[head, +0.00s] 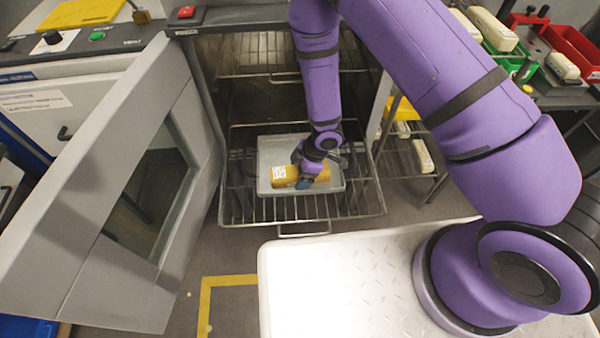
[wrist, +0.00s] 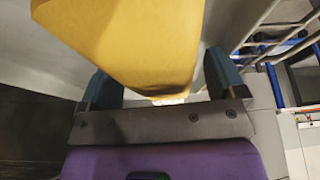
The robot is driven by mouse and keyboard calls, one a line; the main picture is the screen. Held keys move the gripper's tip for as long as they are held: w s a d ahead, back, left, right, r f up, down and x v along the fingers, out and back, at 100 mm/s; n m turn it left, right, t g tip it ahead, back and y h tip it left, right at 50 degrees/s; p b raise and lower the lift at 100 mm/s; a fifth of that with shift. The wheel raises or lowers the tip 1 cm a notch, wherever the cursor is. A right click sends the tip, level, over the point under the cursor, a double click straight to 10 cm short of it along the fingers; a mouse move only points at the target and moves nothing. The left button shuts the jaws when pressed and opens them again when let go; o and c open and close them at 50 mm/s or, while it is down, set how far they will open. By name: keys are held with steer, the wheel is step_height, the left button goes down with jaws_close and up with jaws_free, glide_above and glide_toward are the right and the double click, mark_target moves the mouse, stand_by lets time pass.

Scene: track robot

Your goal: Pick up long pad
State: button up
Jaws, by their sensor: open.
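The long pad (head: 285,175) is a yellow-brown block with a white label, lying in a grey tray (head: 268,153) on the pulled-out wire rack. In the wrist view the pad (wrist: 135,35) fills the upper middle, its near end between the two fingers. My gripper (head: 304,182) is at the pad's right end, pointing down. The wrist view shows my gripper (wrist: 160,85) open, with blue fingers on both sides of the pad. A gap shows at the right finger; I cannot tell whether the left finger touches.
The wire rack (head: 300,213) sticks out of the open oven. Its grey door (head: 115,190) stands open on the left. A white plate surface (head: 340,280) lies in front. Shelves with pale blocks (head: 422,155) stand on the right.

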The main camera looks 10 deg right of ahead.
steer(key=c, duration=1)
steer(key=shift+r, duration=0.1)
